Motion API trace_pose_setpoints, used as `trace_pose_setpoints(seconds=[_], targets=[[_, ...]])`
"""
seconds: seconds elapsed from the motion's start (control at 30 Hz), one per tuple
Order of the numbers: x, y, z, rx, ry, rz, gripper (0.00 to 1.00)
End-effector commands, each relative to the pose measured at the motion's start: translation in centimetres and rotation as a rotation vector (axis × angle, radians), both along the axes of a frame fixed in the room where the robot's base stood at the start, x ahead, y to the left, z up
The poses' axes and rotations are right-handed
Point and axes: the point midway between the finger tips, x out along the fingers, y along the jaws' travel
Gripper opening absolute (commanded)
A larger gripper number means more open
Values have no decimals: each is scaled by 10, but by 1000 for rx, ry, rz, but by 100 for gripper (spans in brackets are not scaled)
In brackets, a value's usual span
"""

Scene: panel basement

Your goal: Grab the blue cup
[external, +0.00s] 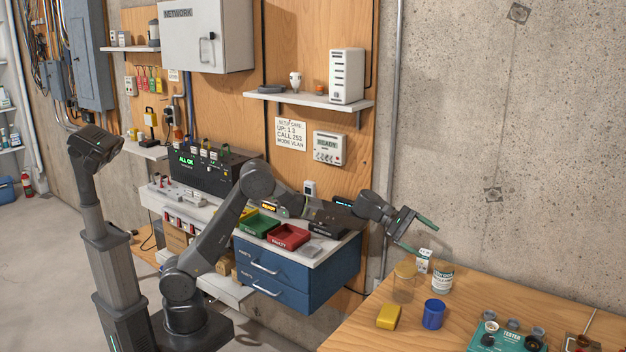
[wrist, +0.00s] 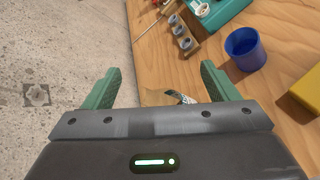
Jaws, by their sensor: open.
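The blue cup (external: 433,314) stands upright on the wooden table, near the yellow block. In the wrist view the blue cup (wrist: 245,48) is at the upper right, beyond my right finger, and its open top shows. My gripper (external: 425,234) is above and behind the table's left end, up and left of the cup in the external view. In the wrist view my gripper (wrist: 163,88) has its two green fingers spread wide apart. It is open, holds nothing, and is apart from the cup.
A yellow block (external: 388,317) sits left of the cup. A tan see-through jar (external: 404,283), a white labelled jar (external: 442,278) and a small white carton (external: 424,260) stand behind it. A teal tester box (external: 500,340) is to the right. The concrete wall borders the table's back.

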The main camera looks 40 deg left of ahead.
Motion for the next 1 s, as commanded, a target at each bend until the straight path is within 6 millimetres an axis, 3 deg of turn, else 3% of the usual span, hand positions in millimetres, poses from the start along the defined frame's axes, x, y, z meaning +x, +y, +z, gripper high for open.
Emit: trace_pose_setpoints(seconds=[0.3, 0.5, 0.7, 0.87, 0.9, 1.0], targets=[[-77, -38, 5, 250, -680, -468, 81], [-109, -46, -2, 433, -1162, -829, 81], [-117, -45, -4, 599, -1533, -1142, 81], [-116, -43, -3, 699, -1713, -1318, 81], [-115, -41, -28, 695, -1696, -1316, 81], [-115, -41, -54, 694, -1697, -1310, 81]])
